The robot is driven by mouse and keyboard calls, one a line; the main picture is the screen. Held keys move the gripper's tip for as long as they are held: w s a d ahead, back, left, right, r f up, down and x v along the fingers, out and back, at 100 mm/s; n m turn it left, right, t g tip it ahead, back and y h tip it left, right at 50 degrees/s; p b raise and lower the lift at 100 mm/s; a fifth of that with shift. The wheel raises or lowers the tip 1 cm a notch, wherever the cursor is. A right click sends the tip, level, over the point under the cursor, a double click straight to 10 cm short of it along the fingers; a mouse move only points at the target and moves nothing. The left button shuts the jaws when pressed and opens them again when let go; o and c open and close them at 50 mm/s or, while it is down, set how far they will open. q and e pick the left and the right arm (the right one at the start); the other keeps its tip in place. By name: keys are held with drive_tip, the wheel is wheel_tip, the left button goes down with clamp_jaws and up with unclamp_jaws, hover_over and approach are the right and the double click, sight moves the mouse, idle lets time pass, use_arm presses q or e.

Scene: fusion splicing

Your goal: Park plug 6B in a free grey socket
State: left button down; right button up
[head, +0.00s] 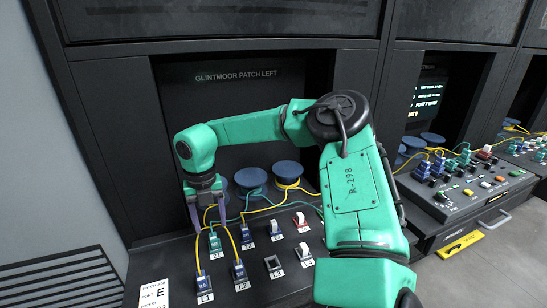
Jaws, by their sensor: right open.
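My right gripper (207,212) is open at the left of the patch panel (250,295), pointing down just above a teal plug (214,241). A yellow cable runs between or beside its fingers; I cannot tell which. Blue plugs with yellow cables stand in the front-row sockets L1 (202,282) and L2 (239,269). The plug lettering is too small to read surely, so I cannot tell which is 6B. A grey-framed socket (272,263) beside L2 looks empty. My left gripper is out of view.
More blue plugs (246,236) and red-and-white switch-like parts (300,219) stand right of the teal plug. Blue round-topped posts (251,177) with looped cables stand behind. A job card (160,293) lies front left. My right arm covers the panel's right side.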

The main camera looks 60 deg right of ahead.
sight(213, 235)
wheel_tip(213, 235, down, 6)
drive_tip(key=b, duration=0.4)
drive_tip(key=shift+r, duration=0.2)
drive_tip(key=shift+f+b, duration=0.3)
drive_tip(key=shift+b, duration=0.15)
drive_tip(key=shift+r, duration=0.1)
idle(0.4)
drive_tip(key=shift+b, duration=0.5)
